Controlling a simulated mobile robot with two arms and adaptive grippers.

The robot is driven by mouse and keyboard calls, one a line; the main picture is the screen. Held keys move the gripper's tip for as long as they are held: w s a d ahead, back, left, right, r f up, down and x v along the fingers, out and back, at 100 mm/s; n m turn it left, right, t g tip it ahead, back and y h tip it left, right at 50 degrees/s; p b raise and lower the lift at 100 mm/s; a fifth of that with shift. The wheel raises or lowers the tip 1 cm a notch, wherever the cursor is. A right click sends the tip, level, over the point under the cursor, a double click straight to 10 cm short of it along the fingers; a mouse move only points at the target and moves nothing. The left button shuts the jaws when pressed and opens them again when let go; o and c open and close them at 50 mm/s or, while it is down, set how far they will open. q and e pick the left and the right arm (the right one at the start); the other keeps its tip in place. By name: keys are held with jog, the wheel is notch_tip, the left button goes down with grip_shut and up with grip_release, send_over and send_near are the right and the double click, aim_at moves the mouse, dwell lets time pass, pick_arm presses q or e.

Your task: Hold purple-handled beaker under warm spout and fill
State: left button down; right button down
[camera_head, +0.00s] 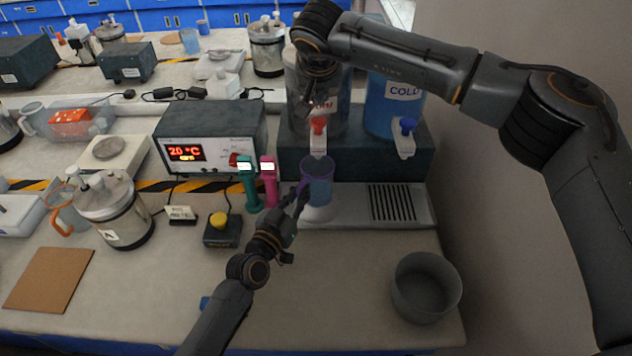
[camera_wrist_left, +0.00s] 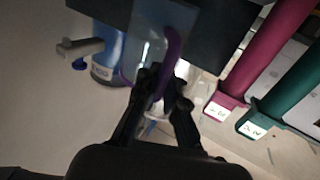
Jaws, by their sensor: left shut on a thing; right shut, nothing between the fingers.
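The purple-handled beaker (camera_head: 318,182) is upright, below the warm spout (camera_head: 318,145) with its red tap (camera_head: 318,125). My left gripper (camera_head: 298,198) is shut on the beaker's purple handle, and the handle also shows between the fingers in the left wrist view (camera_wrist_left: 172,60). The beaker looks bluish; I cannot tell how much liquid is in it. My right gripper (camera_head: 316,98) is shut and empty, in front of the warm tank (camera_head: 340,115) and above the red tap. I cannot tell whether it touches the tank or the tap. It hides part of the WARM label.
The blue COLD tank (camera_head: 393,105) with a blue tap (camera_head: 407,125) stands to the right. A drip grate (camera_head: 391,203) and a grey bowl (camera_head: 426,288) are right of the beaker. Green (camera_head: 250,185) and pink (camera_head: 269,183) handled items stand close to the left.

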pick_arm(q)
jog(key=s, duration=0.8)
jog(key=shift+s, duration=0.4)
dwell(0.5)
dwell(0.4)
